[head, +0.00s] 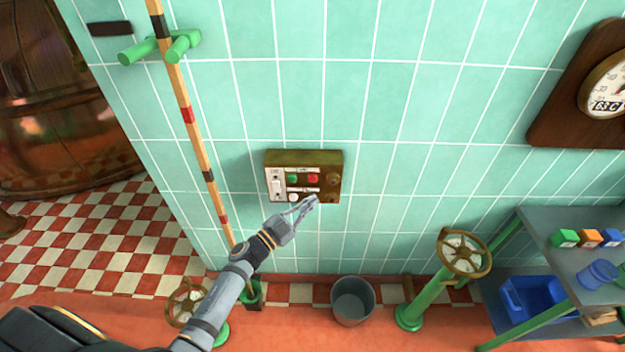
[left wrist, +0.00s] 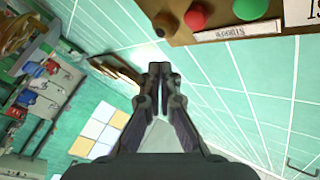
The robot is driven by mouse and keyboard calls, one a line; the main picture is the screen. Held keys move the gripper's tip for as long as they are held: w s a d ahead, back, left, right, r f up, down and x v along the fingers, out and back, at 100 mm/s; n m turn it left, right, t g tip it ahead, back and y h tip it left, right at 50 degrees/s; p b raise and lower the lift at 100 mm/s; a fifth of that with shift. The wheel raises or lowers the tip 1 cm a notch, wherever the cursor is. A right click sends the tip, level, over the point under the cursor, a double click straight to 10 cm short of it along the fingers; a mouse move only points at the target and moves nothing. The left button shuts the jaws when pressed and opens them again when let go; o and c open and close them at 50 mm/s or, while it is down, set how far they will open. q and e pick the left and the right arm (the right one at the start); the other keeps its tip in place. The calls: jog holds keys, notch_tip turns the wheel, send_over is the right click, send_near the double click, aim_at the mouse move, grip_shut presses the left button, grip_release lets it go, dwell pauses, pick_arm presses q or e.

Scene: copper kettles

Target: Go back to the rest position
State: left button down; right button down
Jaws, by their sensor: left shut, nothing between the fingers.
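My left gripper (head: 307,206) is shut and empty. In the head view it is at the lower edge of a brass control panel (head: 328,160) on the tiled wall, overlapping its lower right part. I cannot tell whether it touches the panel. The panel has a green button (head: 293,178), a red button (head: 313,178), a white switch (head: 277,187) and a white knob. In the left wrist view the closed fingers (left wrist: 160,70) point up below the panel (left wrist: 220,28). My right gripper is not in view.
A striped pole (head: 187,115) leans along the wall left of the panel. Below stand a grey bucket (head: 353,300) and handwheels (head: 464,254) (head: 186,302) on green posts. A shelf (head: 540,235) with small coloured boxes is at the right. A copper kettle (head: 50,110) is at the far left.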

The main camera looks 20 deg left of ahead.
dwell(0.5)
pick_arm(q)
jog(key=s+a+f+n+g+y, duration=0.25)
jog(key=s+f, duration=0.25)
jog(key=f, duration=0.6)
jog(key=s+a+f+n+g+y, duration=0.2)
jog(key=s+a+f+n+y, duration=0.2)
jog(key=f, duration=0.6)
jog(key=s+a+f+n+g+y, duration=0.25)
jog(key=s+a+f, duration=0.2)
jog(key=f, duration=0.65)
jog(key=s+f+n+g, duration=0.1)
jog(key=s+f+g, duration=0.2)
jog(key=s, duration=0.7)
jog(key=s+f+n+g+y, duration=0.1)
jog(key=s+f+g, duration=0.2)
jog(key=s+f, duration=0.5)
jog(key=s+f+n+g, duration=0.1)
jog(key=s+f+g, duration=0.2)
jog(key=s, duration=1.1)
notch_tip(320, 180, down, 2)
jog(key=shift+d+f+n, duration=0.15)
jog(key=shift+f+n, duration=0.1)
jog(key=shift+n, duration=0.15)
